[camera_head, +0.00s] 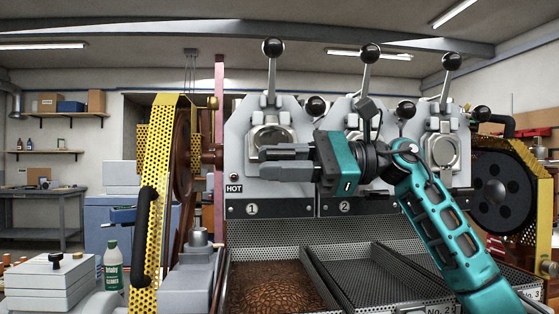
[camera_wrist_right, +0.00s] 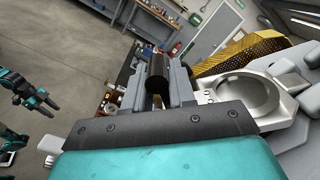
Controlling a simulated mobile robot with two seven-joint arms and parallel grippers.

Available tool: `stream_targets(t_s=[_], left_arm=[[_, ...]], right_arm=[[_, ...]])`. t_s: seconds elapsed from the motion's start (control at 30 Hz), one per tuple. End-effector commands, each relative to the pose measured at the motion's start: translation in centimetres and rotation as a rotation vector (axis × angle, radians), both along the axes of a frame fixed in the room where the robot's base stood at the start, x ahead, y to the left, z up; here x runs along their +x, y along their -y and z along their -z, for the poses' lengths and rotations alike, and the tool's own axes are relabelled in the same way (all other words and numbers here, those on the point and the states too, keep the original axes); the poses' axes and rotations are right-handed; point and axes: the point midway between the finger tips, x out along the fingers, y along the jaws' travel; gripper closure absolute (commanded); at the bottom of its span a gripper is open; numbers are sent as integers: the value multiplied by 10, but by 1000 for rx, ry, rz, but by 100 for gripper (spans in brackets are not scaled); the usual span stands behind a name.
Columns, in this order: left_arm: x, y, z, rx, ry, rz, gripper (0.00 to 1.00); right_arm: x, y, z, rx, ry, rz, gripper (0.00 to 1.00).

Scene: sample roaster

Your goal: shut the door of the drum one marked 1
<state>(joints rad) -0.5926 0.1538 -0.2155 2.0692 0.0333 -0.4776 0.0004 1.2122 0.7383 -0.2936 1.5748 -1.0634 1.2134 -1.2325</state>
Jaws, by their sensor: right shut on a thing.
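The drum marked 1 stands at the left of a row of three in the head view. My right gripper (camera_head: 264,155) lies level across this front, fingers pointing left. In the right wrist view it is shut on a black grip (camera_wrist_right: 157,66); a round metal mouth (camera_wrist_right: 247,97) is to its right. My left gripper (camera_wrist_right: 40,101) shows there, open and empty.
Drums 2 and 3 (camera_head: 443,148) stand to the right with like levers. Perforated trays (camera_head: 345,265) lie below, the left one holding brown beans. A yellow guard (camera_head: 160,150) stands at the left. A green-labelled bottle (camera_head: 113,270) is at the lower left.

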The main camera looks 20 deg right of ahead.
Motion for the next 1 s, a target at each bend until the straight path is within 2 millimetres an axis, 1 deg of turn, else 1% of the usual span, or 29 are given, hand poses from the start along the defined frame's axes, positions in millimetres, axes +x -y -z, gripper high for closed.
stream_targets(t_s=[0.2, 0.23, 0.4, 0.47, 0.67, 0.77, 0.87, 1.0], left_arm=[[0, 1, 0, -5, -1, -5, 57], [0, 1, 0, -6, -2, -5, 57], [0, 1, 0, -7, -2, -6, 57], [0, 1, 0, -7, -2, -6, 57], [0, 1, 0, -7, -2, -6, 57], [0, 1, 1, -6, -2, -5, 57], [-1, 1, 1, -4, -2, -4, 57], [-1, 0, 2, 0, -2, -1, 57]], right_arm=[[1, 1, 0, 2, -4, 4, 100], [1, 1, 0, 2, -3, 4, 74], [1, 1, 0, 1, -3, 4, 58], [1, 1, 0, 1, -2, 4, 53], [0, 1, 0, 1, -2, 2, 53], [-1, 5, 0, 1, -2, 4, 53], [-4, 16, 0, 0, -2, 6, 53], [-11, 44, 0, 2, -4, 7, 53]])
